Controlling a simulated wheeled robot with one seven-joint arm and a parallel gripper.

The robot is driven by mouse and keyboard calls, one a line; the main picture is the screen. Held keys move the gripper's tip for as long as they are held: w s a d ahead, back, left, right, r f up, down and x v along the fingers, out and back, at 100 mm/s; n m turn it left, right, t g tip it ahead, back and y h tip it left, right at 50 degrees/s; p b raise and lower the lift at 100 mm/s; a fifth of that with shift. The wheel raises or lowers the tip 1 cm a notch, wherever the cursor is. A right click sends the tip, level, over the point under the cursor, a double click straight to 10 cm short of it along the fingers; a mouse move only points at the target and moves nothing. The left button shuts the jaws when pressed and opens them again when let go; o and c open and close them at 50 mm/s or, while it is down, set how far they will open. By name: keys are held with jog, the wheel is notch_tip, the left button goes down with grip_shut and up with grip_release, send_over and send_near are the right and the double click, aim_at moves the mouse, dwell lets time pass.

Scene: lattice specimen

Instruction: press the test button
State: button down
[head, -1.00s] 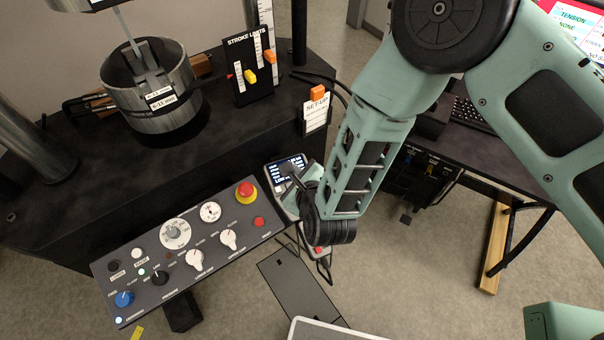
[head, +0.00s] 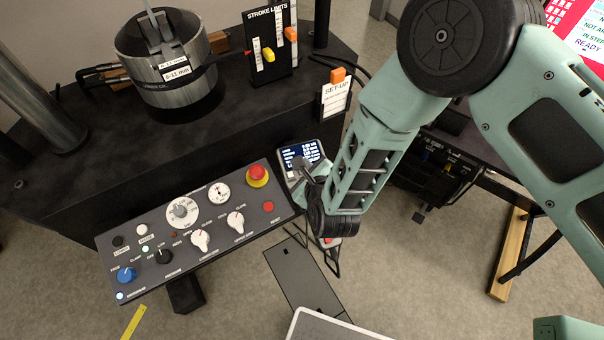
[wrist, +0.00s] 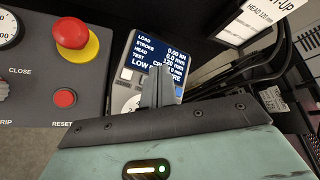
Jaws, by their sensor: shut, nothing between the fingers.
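The handheld unit (head: 305,152) stands at the right end of the control panel, with a lit screen (wrist: 150,52) listing load, stroke, head and test. A pale round key (wrist: 132,103) shows below the screen at the left in the wrist view. I cannot tell which key is the test button; much of the keypad is hidden by my gripper. My gripper (wrist: 158,74) is shut and empty, its tips over the screen's lower part in the wrist view. I cannot tell whether they touch. It also shows in the head view (head: 300,164).
The control panel (head: 150,262) has a red emergency knob (head: 258,174), a red reset button (head: 268,207) and several dials close to the handheld unit's left. A set-up card (head: 336,100) and black cables (wrist: 285,62) are behind it.

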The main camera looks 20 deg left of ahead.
jog(key=shift+w+a+f+b, duration=0.15)
jog(key=shift+f+b, duration=0.35)
jog(key=shift+f, duration=0.15)
jog(key=shift+w+a+f+b, duration=0.1)
jog(key=shift+a+f+b, duration=0.05)
jog(key=shift+f+b, duration=0.4)
jog(key=shift+f, duration=0.15)
dwell(1.1)
jog(key=shift+f+b, duration=0.35)
jog(key=shift+b, duration=0.15)
jog(key=shift+w+a+f+b, duration=0.15)
jog(key=shift+f+b, duration=0.2)
jog(key=shift+b, duration=0.05)
dwell(0.6)
jog(key=shift+r, duration=0.1)
jog(key=shift+d+r+p, duration=0.2)
jog(key=shift+r+p, duration=0.2)
jog(key=shift+r, duration=0.3)
jog(key=shift+s+d+r+p, duration=0.2)
jog(key=shift+r+p, duration=0.25)
jog(key=shift+r, duration=0.35)
jog(key=shift+s+d+r+p, duration=0.1)
jog(key=shift+s+r+p, duration=0.1)
jog(key=shift+r+p, duration=0.45)
jog(key=shift+s+d+r+p, duration=0.2)
jog(key=shift+r+p, duration=0.1)
jog(key=shift+r, duration=0.65)
